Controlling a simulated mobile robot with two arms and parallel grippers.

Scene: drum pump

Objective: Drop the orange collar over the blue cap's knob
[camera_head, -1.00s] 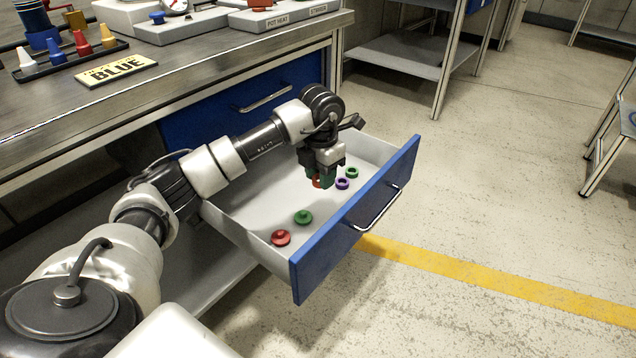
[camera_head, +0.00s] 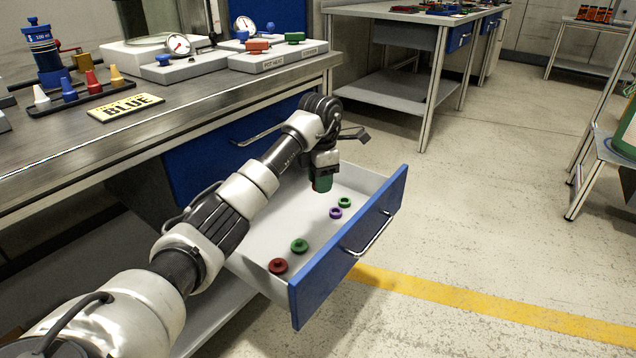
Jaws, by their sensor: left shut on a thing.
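My left gripper (camera_head: 322,182) hangs fingers-down over the open drawer, shut on the orange collar, which its green-tipped fingers hide now. An orange bit showed between the fingers a second ago. On the bench, a small blue knobbed cap (camera_head: 162,60) sits on a grey block beside a gauge, well left of and behind the gripper. Another blue cap (camera_head: 243,36) sits farther back. I cannot tell which blue cap is meant. My right gripper is out of view.
The blue-fronted drawer (camera_head: 348,262) stands pulled out, with a red cap (camera_head: 278,266), a green cap (camera_head: 299,246), a purple ring (camera_head: 336,213) and a green ring (camera_head: 344,202).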

